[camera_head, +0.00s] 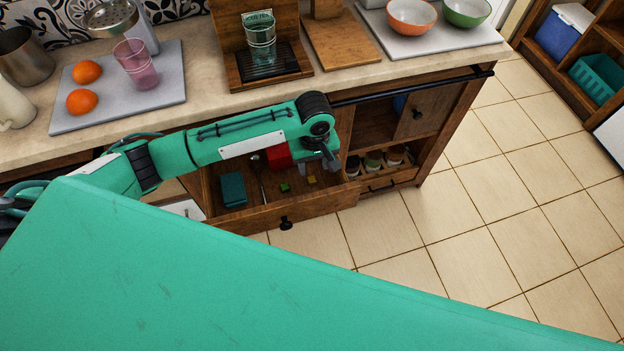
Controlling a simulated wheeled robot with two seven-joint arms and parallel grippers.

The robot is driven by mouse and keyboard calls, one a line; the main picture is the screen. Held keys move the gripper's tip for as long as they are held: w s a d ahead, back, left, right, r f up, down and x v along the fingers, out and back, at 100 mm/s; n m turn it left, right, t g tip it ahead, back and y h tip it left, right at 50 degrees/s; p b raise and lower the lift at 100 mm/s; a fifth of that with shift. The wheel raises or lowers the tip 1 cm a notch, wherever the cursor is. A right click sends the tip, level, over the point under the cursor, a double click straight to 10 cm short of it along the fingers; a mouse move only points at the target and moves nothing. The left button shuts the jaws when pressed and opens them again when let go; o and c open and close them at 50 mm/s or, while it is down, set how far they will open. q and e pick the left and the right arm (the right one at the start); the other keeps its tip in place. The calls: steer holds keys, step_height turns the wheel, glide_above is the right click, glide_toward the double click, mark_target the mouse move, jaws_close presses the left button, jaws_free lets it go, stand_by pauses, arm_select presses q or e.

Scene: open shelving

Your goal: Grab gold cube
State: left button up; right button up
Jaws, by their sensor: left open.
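The small gold cube (311,180) lies on the floor of an open wooden drawer (300,211), toward the drawer's right side. My left gripper (319,167) is over the drawer, pointing down, just above and behind the gold cube in the camera_head view. Its jaws are open, and I see nothing between them. I cannot tell exactly how high the fingertips are above the cube. My right gripper is not in view.
The drawer also holds a green cube (285,187), a red block (279,155), a teal box (233,189) and a thin utensil (263,188). Several jars stand in the compartment to the right. The counter (215,98) edge is behind my arm. The tiled floor (480,210) at right is clear.

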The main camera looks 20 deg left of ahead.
mark_target(311, 178)
arm_select(q)
steer(key=f, duration=0.4)
steer(key=shift+s+a+f, duration=0.2)
steer(key=shift+a+f, duration=0.15)
steer(key=shift+f, duration=0.2)
steer(key=shift+c, duration=0.6)
jaws_close()
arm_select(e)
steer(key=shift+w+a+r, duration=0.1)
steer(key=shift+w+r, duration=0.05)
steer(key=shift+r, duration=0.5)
